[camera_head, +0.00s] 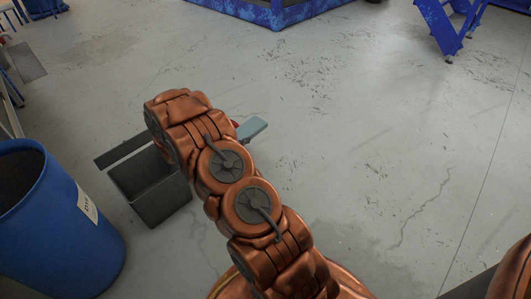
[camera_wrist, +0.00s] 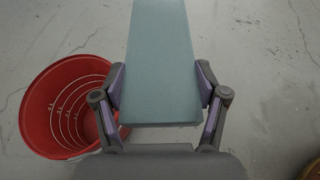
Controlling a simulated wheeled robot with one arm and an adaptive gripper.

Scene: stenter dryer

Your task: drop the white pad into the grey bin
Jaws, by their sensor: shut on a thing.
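My gripper (camera_wrist: 160,88) is shut on a flat, pale blue-green pad (camera_wrist: 162,50), with one finger against each long edge. The pad looks blue-green rather than white, and its far end runs out of the top of the wrist view. A dark grey, open, box-shaped bin (camera_head: 158,205) stands on the floor left of my arm. My arm covers part of its right side. The bin does not show in the wrist view.
A round red bin (camera_wrist: 36,125) stands on the floor left of my gripper; only a red bit (camera_head: 235,124) shows in the head view. A blue barrel (camera_head: 60,225) stands left of the grey bin. Blue stands (camera_head: 440,28) are far off. The floor right of my arm is clear.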

